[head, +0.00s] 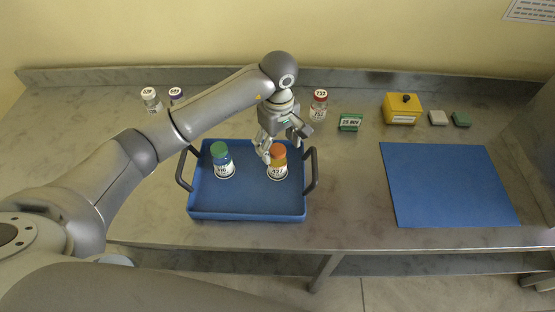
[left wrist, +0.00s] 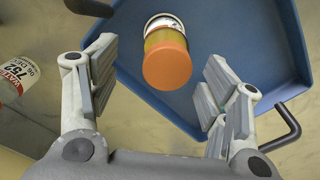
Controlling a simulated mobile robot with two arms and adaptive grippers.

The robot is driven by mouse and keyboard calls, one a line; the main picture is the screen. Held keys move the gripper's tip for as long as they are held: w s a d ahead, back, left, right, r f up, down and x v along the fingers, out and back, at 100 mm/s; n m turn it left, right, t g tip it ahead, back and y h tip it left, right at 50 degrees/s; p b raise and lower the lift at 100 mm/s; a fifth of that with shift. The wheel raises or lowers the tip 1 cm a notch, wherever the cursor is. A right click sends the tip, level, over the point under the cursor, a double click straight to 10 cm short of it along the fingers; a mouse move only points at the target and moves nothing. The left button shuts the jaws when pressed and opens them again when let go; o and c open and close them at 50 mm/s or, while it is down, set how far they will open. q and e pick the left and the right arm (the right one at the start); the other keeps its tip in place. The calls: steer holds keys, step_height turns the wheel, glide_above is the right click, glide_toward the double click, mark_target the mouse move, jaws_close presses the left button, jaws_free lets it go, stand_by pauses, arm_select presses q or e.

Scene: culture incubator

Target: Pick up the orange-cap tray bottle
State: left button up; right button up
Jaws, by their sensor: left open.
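The orange-cap bottle (head: 277,166) stands in the right part of the blue tray (head: 245,208). It has an amber body and a white label. In the left wrist view the orange-cap bottle (left wrist: 166,58) shows between and beyond the two fingers, with clear gaps to both. My left gripper (head: 270,146) is open and empty, just behind the bottle in the head view; it also shows in the left wrist view (left wrist: 158,85). A green-cap bottle (head: 221,162) stands in the left part of the tray. My right gripper is not in view.
Two bottles (head: 150,99) stand at the back left, partly behind my arm. A blue mat (head: 450,187) lies bare at right. Black handles (head: 313,168) rise at the tray's sides.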

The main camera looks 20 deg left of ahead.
mark_target(277, 163)
arm_select(q)
steer(key=shift+s+f+p, duration=0.1)
steer(key=shift+f+p, duration=0.35)
steer(key=shift+f, duration=0.05)
steer(key=f, duration=0.1)
steer(key=f+p, duration=0.2)
steer(key=f, duration=0.1)
steer(key=shift+s, duration=0.25)
steer(key=shift+f, duration=0.25)
steer(key=c, duration=1.2)
steer(key=shift+w+r, duration=0.1)
steer(key=shift+r, duration=0.05)
